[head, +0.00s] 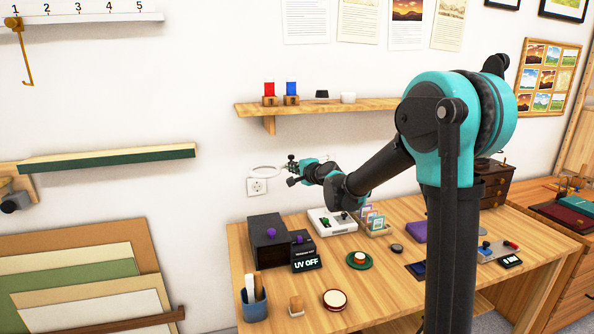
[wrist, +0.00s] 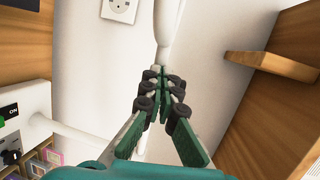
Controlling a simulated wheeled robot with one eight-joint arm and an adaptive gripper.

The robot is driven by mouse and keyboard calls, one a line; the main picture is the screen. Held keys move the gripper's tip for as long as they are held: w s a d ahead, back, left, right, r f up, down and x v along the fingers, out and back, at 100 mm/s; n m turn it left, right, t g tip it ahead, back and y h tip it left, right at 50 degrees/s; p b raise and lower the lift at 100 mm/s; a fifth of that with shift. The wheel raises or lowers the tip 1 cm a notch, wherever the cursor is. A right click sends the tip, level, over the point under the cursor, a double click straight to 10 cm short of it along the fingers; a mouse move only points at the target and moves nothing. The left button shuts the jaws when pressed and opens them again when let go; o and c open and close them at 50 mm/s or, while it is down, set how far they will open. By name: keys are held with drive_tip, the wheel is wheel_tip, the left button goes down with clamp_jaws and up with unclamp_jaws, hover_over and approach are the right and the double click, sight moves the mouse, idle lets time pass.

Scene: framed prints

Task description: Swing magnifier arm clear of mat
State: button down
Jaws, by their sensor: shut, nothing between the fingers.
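In the wrist view a white rod (wrist: 167,35) runs from the top edge down to the fingertips of my gripper (wrist: 162,78). The fingers are shut with nothing between them. The rod's tip lies at or behind the fingertips; I cannot tell whether they touch. Another white bar (wrist: 75,133) shows at lower left. A round green mat (head: 367,266) lies on the table; whether it is the task's mat is unclear.
The wooden shelf (head: 330,106) with small items is above and right of my gripper. Below stand a white switch box (head: 332,222), a dark box (head: 268,241) and a UV OFF display (head: 306,264). A wall socket (head: 257,186) is close by. The table's front has some free room.

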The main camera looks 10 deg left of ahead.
drive_tip(key=x, duration=0.3)
drive_tip(key=r+x, duration=0.1)
drive_tip(key=x, duration=0.1)
drive_tip(key=shift+w+a, duration=0.1)
drive_tip(key=shift+a, duration=0.2)
idle(0.4)
